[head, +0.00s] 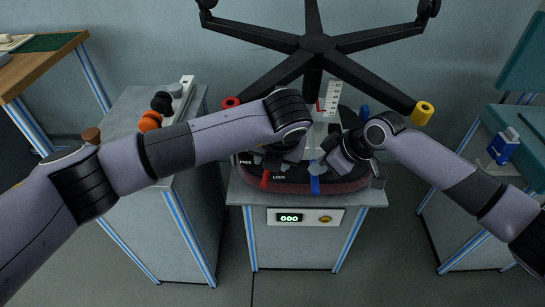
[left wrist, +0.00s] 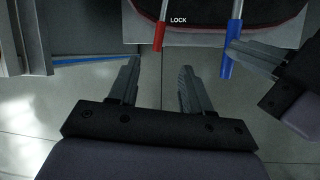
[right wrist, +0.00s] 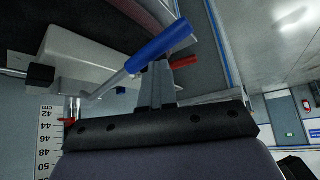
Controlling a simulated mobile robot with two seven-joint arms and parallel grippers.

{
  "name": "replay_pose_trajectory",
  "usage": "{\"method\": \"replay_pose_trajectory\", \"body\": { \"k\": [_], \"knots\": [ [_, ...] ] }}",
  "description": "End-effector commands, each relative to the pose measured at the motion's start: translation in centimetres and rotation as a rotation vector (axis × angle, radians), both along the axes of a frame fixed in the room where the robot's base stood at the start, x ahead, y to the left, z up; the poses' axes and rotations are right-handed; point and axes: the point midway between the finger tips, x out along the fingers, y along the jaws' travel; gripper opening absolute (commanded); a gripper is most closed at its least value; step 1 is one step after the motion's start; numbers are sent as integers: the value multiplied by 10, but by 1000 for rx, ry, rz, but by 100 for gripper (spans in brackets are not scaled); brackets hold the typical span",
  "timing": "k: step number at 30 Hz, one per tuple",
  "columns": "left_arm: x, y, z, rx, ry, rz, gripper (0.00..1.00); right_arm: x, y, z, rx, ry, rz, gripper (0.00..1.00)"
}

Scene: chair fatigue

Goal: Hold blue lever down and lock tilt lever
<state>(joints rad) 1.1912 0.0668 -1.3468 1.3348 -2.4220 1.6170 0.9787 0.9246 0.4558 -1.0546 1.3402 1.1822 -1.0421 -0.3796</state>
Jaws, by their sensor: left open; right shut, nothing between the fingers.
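An upside-down chair seat (head: 345,186) lies on a grey bench. Its red lever (head: 265,179) sits beside the word LOCK, and its blue lever (head: 315,185) is to the right. My left gripper (left wrist: 158,64) is open and empty, with the red lever (left wrist: 158,36) just ahead of the gap between its fingers. My right gripper (right wrist: 157,66) is shut and empty. Its fingertips are at the blue lever handle (right wrist: 160,45), which lies across them; whether they press on it I cannot tell. The fingertips overlap the blue lever (left wrist: 229,55) in the left wrist view.
The chair's black star base (head: 318,43) rises above the seat. A height scale (head: 333,98) stands behind. The bench front has a display (head: 289,217) reading 000.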

Motion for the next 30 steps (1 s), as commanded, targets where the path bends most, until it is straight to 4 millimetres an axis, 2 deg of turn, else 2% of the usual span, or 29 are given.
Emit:
{"method": "replay_pose_trajectory", "body": {
  "k": [30],
  "knots": [
    [0,0,63,0,0,-1,48,0,0,65,0,1,1,0]
  ]
}}
